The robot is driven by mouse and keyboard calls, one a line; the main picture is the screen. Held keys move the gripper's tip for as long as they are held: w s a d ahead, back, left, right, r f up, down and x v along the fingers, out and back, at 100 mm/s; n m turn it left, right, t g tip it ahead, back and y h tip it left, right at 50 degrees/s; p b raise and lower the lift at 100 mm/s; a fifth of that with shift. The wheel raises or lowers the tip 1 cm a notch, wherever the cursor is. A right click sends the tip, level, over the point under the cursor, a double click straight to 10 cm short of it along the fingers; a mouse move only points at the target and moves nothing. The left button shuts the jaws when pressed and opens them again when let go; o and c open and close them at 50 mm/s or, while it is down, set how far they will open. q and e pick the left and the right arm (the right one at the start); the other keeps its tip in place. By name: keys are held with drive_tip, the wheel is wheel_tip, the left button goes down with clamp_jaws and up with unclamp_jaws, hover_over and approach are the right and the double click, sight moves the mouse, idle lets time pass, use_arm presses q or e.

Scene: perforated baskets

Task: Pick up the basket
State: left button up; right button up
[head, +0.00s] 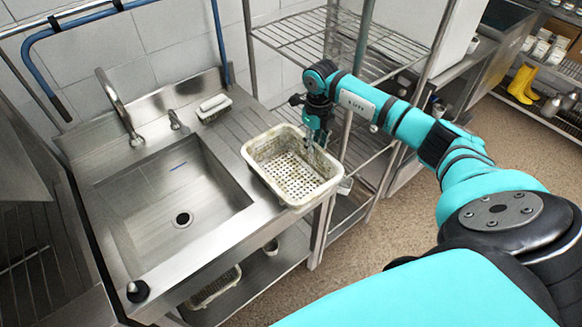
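The basket (292,176) is a cream, perforated, rectangular tub with brownish stains. It sits upright on the steel counter to the right of the sink and looks empty. My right gripper (312,141) points down at the basket's far right rim, with its fingers close to that rim. The fingers are small and dark here, so I cannot tell whether they touch the rim or how far apart they are. My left gripper is not in view.
The steel sink (150,212) with its tap (118,105) lies left of the basket. A small white tray (213,108) sits behind it. A wire shelf rack (305,38) stands close behind and right. Another basket (213,287) is on the lower shelf.

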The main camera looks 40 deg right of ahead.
clamp_jaws()
drive_tip(key=shift+r, duration=0.15)
